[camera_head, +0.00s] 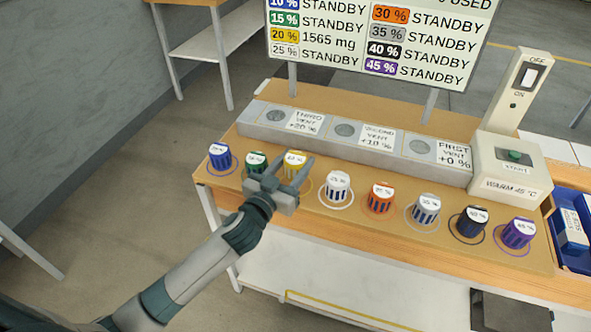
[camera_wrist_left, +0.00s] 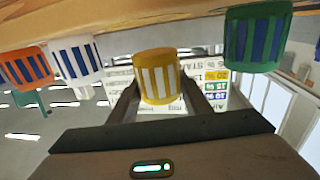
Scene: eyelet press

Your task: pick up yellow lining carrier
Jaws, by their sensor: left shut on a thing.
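The yellow lining carrier (camera_head: 294,162), a small ribbed cup with a white-labelled top, is in the row along the front of the wooden table. My left gripper (camera_head: 290,170) reaches it from the front, with one finger on each side, shut on it. In the left wrist view the yellow carrier (camera_wrist_left: 156,76) sits between the two fingers (camera_wrist_left: 159,88), showing yellow and white stripes. The gripper hides its lower part in the head view, so I cannot tell whether it touches the table. My right gripper is not in view.
The green carrier (camera_head: 256,161) stands close on the left and the white-topped carrier (camera_head: 337,187) on the right. Further carriers line the table edge. Behind is a grey vent block (camera_head: 345,143). A switch box (camera_head: 510,165) and blue tray (camera_head: 560,262) are at right.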

